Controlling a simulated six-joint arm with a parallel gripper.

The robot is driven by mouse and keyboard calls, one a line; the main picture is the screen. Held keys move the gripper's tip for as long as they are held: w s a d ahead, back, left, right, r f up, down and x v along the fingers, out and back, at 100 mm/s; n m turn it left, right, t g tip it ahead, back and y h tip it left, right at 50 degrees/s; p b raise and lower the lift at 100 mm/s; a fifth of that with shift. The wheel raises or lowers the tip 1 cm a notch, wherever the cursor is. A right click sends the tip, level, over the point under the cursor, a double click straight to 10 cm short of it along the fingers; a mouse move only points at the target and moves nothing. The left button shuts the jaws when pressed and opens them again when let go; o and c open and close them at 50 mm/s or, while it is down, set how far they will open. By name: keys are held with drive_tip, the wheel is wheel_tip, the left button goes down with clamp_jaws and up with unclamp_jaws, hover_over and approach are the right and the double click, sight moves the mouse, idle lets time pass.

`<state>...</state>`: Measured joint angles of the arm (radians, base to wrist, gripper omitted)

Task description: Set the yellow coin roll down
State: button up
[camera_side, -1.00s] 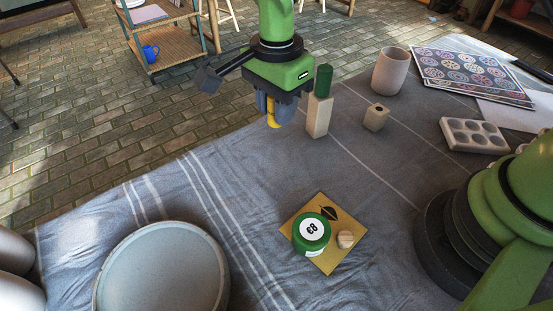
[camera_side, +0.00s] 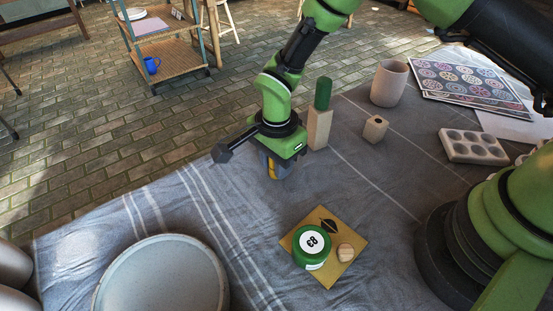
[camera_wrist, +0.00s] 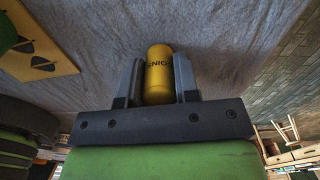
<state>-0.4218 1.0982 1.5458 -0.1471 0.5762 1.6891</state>
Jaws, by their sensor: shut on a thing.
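The yellow coin roll (camera_wrist: 159,72) is a short cylinder with dark lettering, held between the two fingers of my gripper (camera_wrist: 159,80) in the wrist view. My gripper (camera_side: 273,170) is shut on it. In the side view only a small part of the coin roll (camera_side: 273,172) shows between the fingers, low over the grey cloth (camera_side: 200,190), left of the wooden block with the green piece. I cannot tell whether its lower end touches the cloth.
A gold card (camera_side: 345,272) bears a green round container (camera_side: 311,243) and a small wooden piece (camera_side: 346,252). A wooden block (camera_side: 319,128) with a green cylinder (camera_side: 323,93) stands close right of my gripper. The cloth between is clear.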

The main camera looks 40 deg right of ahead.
drive_tip(key=shift+f, duration=0.15)
drive_tip(key=o, duration=1)
